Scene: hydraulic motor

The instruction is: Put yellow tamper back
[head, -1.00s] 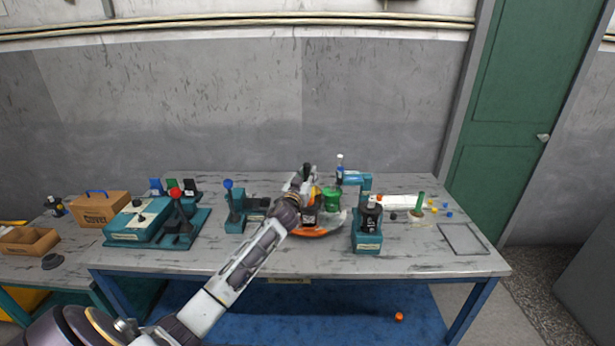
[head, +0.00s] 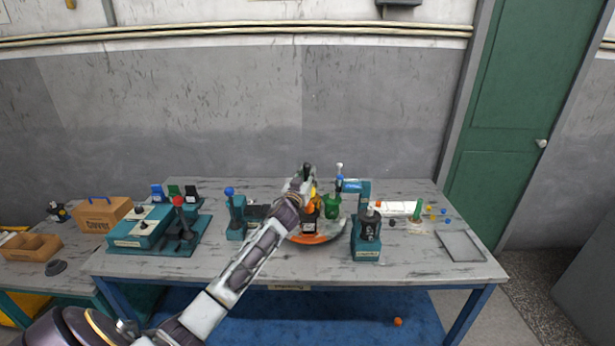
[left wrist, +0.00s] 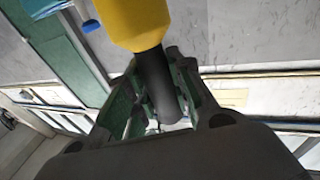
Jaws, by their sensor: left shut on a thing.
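My left gripper (head: 307,181) is over the middle of the main table, above a round orange-and-white tray (head: 322,239). It is shut on the yellow tamper, whose yellow part (head: 315,193) shows only partly beside the fingers in the head view. In the left wrist view the tamper's yellow part (left wrist: 134,18) is large at the top, and its dark shaft runs down between the fingers (left wrist: 165,108). The head view does not show clearly whether the tamper touches anything below. A green tamper-like piece (head: 333,206) and a dark bottle with an orange top (head: 309,222) stand by the tray. My right gripper is not in view.
A teal stand with a black-topped part (head: 369,228) is right of the tray. A teal stand with a blue knob (head: 236,215) is left of it. A lever press (head: 180,230) stands further left. A grey flat tray (head: 462,246) lies at the right edge.

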